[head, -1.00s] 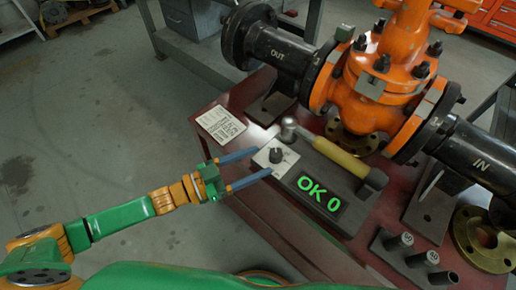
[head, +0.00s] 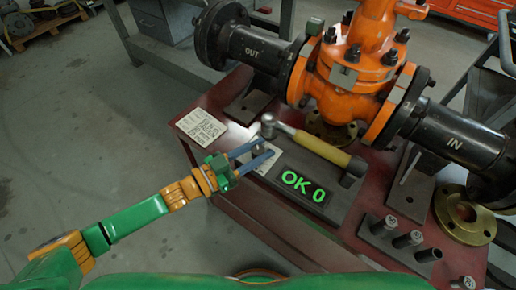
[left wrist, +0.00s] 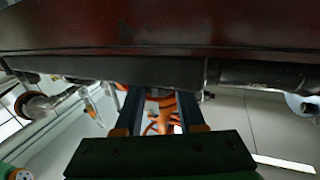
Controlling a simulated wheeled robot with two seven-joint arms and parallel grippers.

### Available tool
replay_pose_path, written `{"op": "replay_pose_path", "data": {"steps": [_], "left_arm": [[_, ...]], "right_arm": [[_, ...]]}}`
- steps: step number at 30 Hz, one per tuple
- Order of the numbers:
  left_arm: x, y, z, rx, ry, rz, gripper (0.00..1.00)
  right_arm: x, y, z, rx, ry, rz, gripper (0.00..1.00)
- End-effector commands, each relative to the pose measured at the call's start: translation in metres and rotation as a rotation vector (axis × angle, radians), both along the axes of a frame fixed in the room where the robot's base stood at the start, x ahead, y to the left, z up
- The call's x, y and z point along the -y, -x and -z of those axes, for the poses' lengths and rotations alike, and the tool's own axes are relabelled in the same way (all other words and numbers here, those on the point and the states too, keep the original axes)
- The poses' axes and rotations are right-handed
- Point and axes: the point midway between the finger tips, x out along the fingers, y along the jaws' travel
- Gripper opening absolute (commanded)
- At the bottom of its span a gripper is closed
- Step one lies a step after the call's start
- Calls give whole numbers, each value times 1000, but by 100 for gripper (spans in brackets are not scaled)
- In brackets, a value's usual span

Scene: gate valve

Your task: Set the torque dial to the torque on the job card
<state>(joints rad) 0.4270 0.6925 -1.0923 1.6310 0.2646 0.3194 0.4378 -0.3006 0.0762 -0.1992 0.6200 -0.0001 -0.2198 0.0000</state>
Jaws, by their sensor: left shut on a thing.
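The torque dial is a dark knob (head: 258,150) on a pale plate at the left end of the grey tester. My left gripper (head: 264,149) has its blue fingers on either side of the knob and is shut on it, hiding much of it and its scale. In the left wrist view the fingers (left wrist: 160,105) show, but the knob cannot be made out. My right gripper is not in view.
A wrench with a yellow handle (head: 320,147) lies along the tester's back. The orange gate valve (head: 350,85) with black pipes stands behind. Several sockets (head: 408,239) stand in a rack at the front right, near a brass flange (head: 468,215).

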Motion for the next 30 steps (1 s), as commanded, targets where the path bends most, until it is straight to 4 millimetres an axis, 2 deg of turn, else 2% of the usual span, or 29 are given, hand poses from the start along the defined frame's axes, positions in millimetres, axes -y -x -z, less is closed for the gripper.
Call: {"op": "replay_pose_path", "data": {"steps": [4, 9, 15, 24, 25, 27, 28, 30], "left_arm": [[3, 2, -8, -8, 13, -100, 0], [2, 1, -7, -8, 12, -273, 0], [0, 0, -2, -3, 4, -375, 0], [0, 0, 0, -1, 0, -381, 0], [0, 0, 0, -1, 0, -380, 44], [0, 0, 0, -1, 0, -380, 63], [0, 0, 0, -1, 0, -380, 69], [0, 0, 0, -2, 1, -380, 69]], "right_arm": [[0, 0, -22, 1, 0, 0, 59], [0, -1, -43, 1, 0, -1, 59], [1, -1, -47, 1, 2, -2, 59], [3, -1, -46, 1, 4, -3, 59], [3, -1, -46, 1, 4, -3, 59], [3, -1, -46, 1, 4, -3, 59], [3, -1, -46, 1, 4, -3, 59], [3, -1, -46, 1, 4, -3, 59]]}}
